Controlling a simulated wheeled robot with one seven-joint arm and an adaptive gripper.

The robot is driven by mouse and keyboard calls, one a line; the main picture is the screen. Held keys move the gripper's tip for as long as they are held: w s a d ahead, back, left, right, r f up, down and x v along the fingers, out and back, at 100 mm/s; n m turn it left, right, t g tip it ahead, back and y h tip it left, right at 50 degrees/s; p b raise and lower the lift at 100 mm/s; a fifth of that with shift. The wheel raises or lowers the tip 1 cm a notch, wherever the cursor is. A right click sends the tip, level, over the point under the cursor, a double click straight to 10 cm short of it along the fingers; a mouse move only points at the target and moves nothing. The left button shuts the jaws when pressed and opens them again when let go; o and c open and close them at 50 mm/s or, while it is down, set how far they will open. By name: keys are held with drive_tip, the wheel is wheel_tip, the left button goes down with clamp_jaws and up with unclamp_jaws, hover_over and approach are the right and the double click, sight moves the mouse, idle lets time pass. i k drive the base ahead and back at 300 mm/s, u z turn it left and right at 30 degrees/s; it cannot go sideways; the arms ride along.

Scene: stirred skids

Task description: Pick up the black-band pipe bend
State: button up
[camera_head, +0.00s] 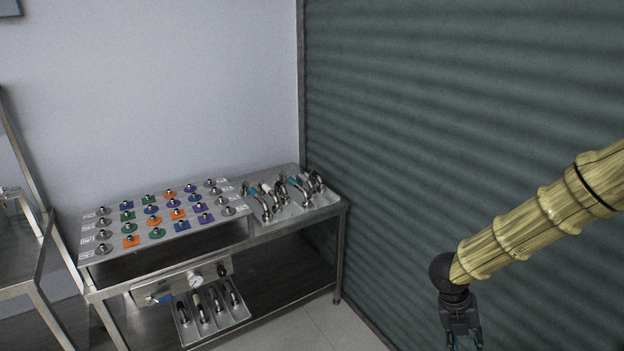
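Several shiny metal pipe bends with coloured bands lie crowded in a metal tray (292,218) on the right end of the table. Teal, whitish and purple bands show there. Several more metal pipe pieces (203,312) with dark middles lie in a tray on the lower shelf. At this size I cannot tell which piece is the black-band pipe bend. My gripper (464,343) hangs at the bottom right, well away from the table. Its teal-tipped fingers stand apart with nothing visible between them; the frame's lower edge partly cuts them off.
A steel table (338,250) stands against the wall. Its left part carries a board (105,263) with rows of metal fittings on coloured pads. A gauge (195,281) sits below. A green ribbed shutter (450,120) stands on the right. Another metal table (22,262) is at left.

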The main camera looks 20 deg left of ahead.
sight(279, 186)
drive_tip(key=u, duration=0.35)
drive_tip(key=i, duration=2.05)
drive_tip(key=u, duration=1)
drive_tip(key=i, duration=0.85)
drive_tip(key=u, duration=0.35)
